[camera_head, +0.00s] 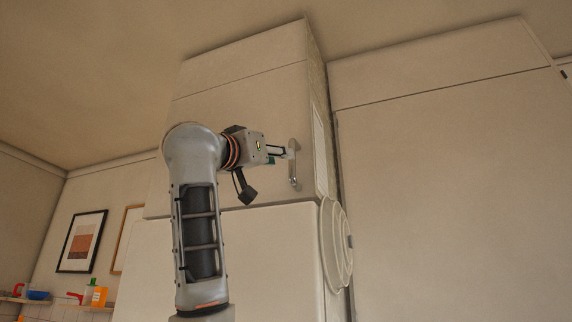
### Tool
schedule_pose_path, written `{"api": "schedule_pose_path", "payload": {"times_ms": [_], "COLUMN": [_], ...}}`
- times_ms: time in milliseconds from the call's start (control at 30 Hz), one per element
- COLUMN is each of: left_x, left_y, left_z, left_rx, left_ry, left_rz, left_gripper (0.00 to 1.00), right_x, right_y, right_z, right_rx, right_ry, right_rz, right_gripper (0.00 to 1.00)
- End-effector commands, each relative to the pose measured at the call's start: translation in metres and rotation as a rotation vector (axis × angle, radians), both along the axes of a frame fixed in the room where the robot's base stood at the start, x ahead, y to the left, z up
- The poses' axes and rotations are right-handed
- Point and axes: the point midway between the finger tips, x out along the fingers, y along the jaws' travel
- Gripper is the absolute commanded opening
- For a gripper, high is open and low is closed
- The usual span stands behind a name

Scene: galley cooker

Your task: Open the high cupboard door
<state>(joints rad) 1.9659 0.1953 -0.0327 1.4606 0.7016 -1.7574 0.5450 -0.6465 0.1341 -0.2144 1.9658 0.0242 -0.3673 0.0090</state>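The high cupboard door (270,100) is a pale flat panel in the upper middle of the head view. It looks shut, flush with the cabinet front. Its vertical metal handle (294,172) is near the door's lower right edge. My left gripper (287,153) comes to the handle from the left, its fingertips at the handle's upper part. Whether the fingers are closed around the handle is too small to tell. My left arm hides the door's lower left part. My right gripper is out of view.
A narrow panel (240,65) is above the door, close under the ceiling. A large pale front (275,255) is below it. Round pale items (336,245) hang on the cabinet's right side. A tall panel (450,190) fills the right. A framed picture (82,242) hangs at left.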

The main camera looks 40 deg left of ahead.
Motion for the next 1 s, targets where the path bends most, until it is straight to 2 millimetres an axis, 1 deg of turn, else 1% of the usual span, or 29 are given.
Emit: {"api": "schedule_pose_path", "payload": {"times_ms": [67,167,367,500,600,733,967,1000], "left_x": [0.002,0.01,0.04,0.057,0.066,0.071,0.071,0.071], "left_y": [0.0,0.0,0.002,0.002,0.003,0.003,0.003,0.003], "left_z": [0.003,0.007,0.02,0.027,0.03,0.031,0.03,0.03], "left_rx": [0.0,0.001,0.0,0.0,-0.001,0.0,0.0,0.0], "left_ry": [0.0,0.001,0.003,0.002,0.0,0.0,-0.001,-0.001], "left_rz": [-0.001,0.0,0.001,0.0,0.0,0.001,0.0,0.0], "left_gripper": [0.3,0.3,0.3,0.3,0.3,0.3,0.3,0.25], "right_x": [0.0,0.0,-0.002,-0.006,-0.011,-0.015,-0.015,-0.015], "right_y": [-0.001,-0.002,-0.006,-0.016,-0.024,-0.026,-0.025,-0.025], "right_z": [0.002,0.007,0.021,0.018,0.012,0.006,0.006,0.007], "right_rx": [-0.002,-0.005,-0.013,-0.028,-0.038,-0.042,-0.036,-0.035], "right_ry": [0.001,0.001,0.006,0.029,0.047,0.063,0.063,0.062], "right_rz": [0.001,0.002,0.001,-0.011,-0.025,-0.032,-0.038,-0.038], "right_gripper": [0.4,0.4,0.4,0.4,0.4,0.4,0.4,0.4]}}
